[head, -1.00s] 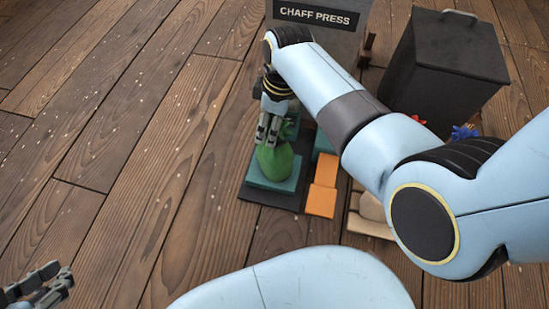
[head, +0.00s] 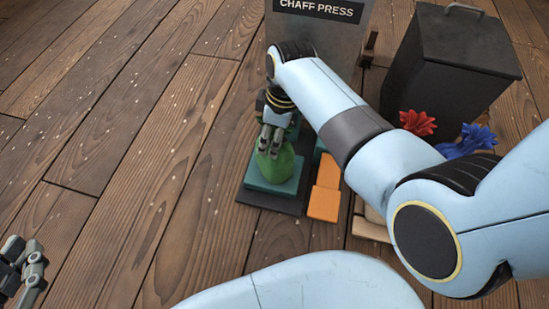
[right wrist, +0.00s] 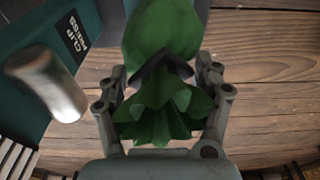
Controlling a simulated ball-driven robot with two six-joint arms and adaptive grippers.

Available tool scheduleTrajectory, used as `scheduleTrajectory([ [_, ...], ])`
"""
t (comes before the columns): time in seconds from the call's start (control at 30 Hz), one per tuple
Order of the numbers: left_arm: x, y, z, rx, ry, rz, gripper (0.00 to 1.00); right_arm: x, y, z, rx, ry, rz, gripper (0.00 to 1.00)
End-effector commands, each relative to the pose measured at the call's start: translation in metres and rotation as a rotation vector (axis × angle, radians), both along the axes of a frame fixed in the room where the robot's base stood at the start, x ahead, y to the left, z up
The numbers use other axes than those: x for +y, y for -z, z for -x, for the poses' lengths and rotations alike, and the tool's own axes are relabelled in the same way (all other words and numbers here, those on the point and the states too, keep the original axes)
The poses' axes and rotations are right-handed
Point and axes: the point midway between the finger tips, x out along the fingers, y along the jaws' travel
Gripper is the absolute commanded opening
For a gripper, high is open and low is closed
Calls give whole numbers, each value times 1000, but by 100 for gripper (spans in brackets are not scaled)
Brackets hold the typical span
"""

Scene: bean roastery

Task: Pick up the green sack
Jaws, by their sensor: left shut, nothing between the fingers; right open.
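The green sack (head: 275,163) stands on a teal block in the head view, partly hidden by my right gripper (head: 271,138). In the right wrist view the sack (right wrist: 162,35) has a dark band at its neck and a ruffled top. The right gripper (right wrist: 164,78) is open, with one finger on each side of the sack's neck and ruffle; I see a small gap at each side. My left gripper (head: 25,249) is shut and empty, at the left edge of the head view, far from the sack.
A grey press with a "CHAFF PRESS" sign (head: 318,9) stands behind the sack. Orange blocks (head: 324,203) lie to its right. A dark bin (head: 450,65), a red sack (head: 418,122) and a blue sack (head: 468,140) are further right. The floor at left is clear.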

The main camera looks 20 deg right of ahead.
Motion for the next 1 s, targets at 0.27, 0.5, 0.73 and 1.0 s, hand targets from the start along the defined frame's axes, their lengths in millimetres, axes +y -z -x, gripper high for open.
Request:
scheduleTrajectory([
  [0.27, -4, -28, -19, -146, 16, 1, 0, 1, 8, -1, 0, 0, 0, 67],
  [0.5, -4, -30, -20, -152, 17, 0, 0, 1, 8, -1, -1, 0, 0, 67],
  [0.73, -4, -29, -20, -151, 17, 0, 0, 1, 8, -1, -1, 0, 0, 37],
  [1.0, -4, -29, -20, -151, 17, 0, 0, 1, 8, -1, -1, 0, 0, 2],
])
